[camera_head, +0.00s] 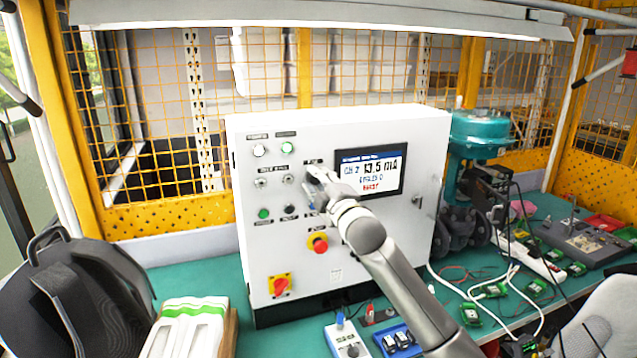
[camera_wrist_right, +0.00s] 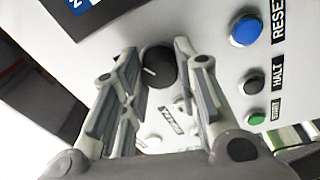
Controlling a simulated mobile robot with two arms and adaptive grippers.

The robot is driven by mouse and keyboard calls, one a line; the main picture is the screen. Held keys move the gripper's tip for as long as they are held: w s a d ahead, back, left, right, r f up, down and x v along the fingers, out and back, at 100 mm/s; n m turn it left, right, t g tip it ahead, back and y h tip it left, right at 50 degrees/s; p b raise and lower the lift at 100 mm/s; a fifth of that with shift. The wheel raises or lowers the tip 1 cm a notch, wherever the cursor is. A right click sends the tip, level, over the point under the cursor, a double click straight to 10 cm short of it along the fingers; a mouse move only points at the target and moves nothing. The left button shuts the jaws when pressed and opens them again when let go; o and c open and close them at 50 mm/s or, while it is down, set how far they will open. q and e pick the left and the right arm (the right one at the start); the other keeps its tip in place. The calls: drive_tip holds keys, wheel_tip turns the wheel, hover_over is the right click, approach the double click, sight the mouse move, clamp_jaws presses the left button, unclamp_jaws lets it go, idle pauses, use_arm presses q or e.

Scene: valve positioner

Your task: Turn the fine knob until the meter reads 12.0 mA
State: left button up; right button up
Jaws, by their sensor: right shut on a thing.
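The white control cabinet (camera_head: 290,240) stands on the green bench. Its meter screen (camera_head: 369,173) appears to read CH 2 13.5 mA; the first digits are not sharp. Smaller lines under it are hard to read. My right gripper (camera_head: 318,180) is at the panel just left of the screen and covers the knob there. In the right wrist view a round black knob (camera_wrist_right: 160,68) with a white pointer line sits between the fingertips, and my right gripper (camera_wrist_right: 155,60) is shut on it. The knob's label cannot be read. My left gripper is not in view.
Switches and buttons lie left of my gripper, with a red emergency stop (camera_head: 318,243) below it and a red-yellow switch (camera_head: 281,285) lower left. A blue button (camera_wrist_right: 243,29) is near the right finger. A teal valve actuator (camera_head: 480,130) and cables stand right of the cabinet.

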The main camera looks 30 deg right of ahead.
drive_tip(key=o, duration=1)
drive_tip(key=shift+o, duration=0.2)
drive_tip(key=shift+s, duration=0.1)
drive_tip(key=v, duration=1.1)
drive_tip(key=shift+s, duration=0.4)
drive_tip(key=shift+a, duration=0.1)
